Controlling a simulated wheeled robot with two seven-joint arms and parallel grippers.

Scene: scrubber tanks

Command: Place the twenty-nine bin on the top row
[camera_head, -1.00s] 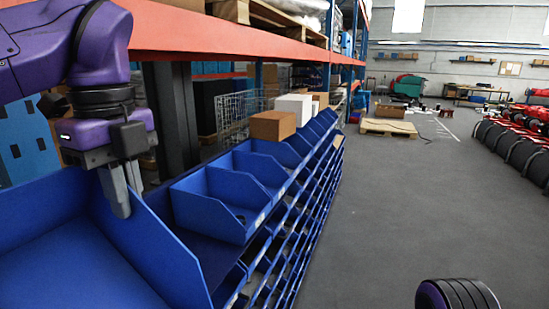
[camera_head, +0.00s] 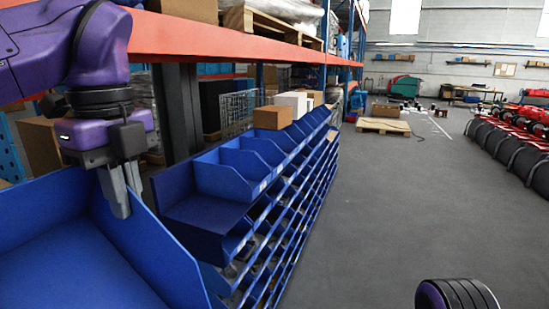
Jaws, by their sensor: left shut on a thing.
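A large blue bin (camera_head: 62,268) fills the lower left of the head view, open side up, its number not readable. My left gripper (camera_head: 120,207) is shut on its right-hand wall, fingers pointing down over the rim. The long blue rack (camera_head: 285,215) stands to the right of the held bin, with several rows. Its top row holds several blue bins, the nearest one (camera_head: 222,182) with a sloped front. In front of that bin is a bare flat blue stretch (camera_head: 205,209) of the top row. My right gripper is not in view.
An orange-red shelf beam (camera_head: 200,38) runs above and behind the rack. A brown box (camera_head: 272,118) and a white box (camera_head: 292,103) stand by the rack's far part. The grey floor (camera_head: 400,200) to the right is clear.

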